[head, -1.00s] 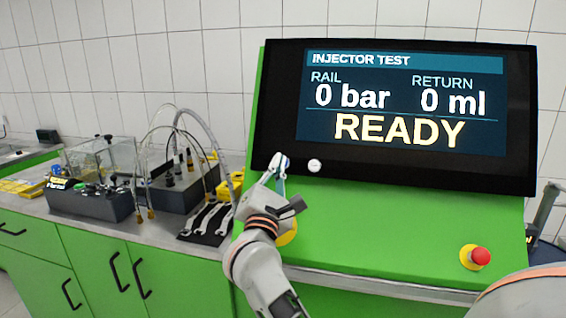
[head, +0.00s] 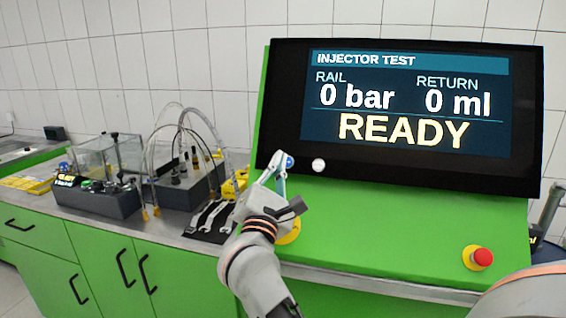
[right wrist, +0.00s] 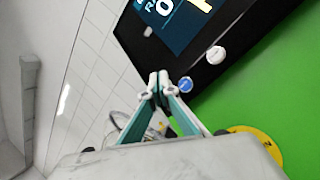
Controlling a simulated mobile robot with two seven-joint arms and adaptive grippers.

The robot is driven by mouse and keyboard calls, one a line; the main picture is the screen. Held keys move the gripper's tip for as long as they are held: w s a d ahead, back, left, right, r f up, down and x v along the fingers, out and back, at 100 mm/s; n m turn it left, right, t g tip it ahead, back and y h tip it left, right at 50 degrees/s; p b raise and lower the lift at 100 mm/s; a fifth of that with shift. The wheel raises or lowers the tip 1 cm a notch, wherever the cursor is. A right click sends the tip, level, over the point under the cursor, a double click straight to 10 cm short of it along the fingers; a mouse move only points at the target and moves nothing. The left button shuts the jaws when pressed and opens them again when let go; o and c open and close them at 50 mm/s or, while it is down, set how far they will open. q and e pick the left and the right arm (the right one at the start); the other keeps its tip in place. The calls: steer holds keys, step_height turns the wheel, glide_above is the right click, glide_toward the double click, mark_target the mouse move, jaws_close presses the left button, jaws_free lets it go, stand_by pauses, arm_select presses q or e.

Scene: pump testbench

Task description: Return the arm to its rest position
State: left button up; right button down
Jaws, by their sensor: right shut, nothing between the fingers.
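My right gripper (head: 275,167) is shut and empty in the head view, in front of the lower left corner of the test console's black screen panel (head: 400,172). In the right wrist view its two fingertips (right wrist: 158,86) meet. A blue button (right wrist: 185,84) shows just right of the tips, and a white button (right wrist: 216,55) is further right. In the head view the blue button (head: 288,161) is right of the fingers; contact with them cannot be told. The screen reads READY, 0 bar and 0 ml. My left gripper is not in view.
A red emergency stop (head: 482,257) sits on the green console front (head: 400,225). A yellow disc (right wrist: 255,145) lies below the gripper. Wrenches (head: 212,217), a hose rig (head: 185,182) and a dark box (head: 98,199) stand on the left bench.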

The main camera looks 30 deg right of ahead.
stand_by(0.3)
steer(key=s+a+f+m+t+y, duration=0.2)
steer(key=a+f+m+y, duration=0.4)
steer(key=f+m, duration=0.35)
steer(key=s+a+f+m+t+y, duration=0.1)
steer(key=s+a+f+m+y, duration=0.1)
steer(key=a+f+m+y, duration=0.5)
steer(key=s+a+f+m+t+y, duration=0.2)
steer(key=a+f+m+y, duration=0.3)
steer(key=f+m, duration=0.7)
steer(key=s+d+f+n+g, duration=0.1)
steer(key=s+f+n+g, duration=0.4)
steer(key=f, duration=0.8)
steer(key=s+d+f+n+g, duration=0.1)
steer(key=s+f+n+g, duration=0.4)
steer(key=s+f+n, duration=0.4)
steer(key=s+f+p, duration=0.1)
steer(key=s+f, duration=0.3)
steer(key=shift+d, duration=0.25)
steer(key=shift+d, duration=0.1)
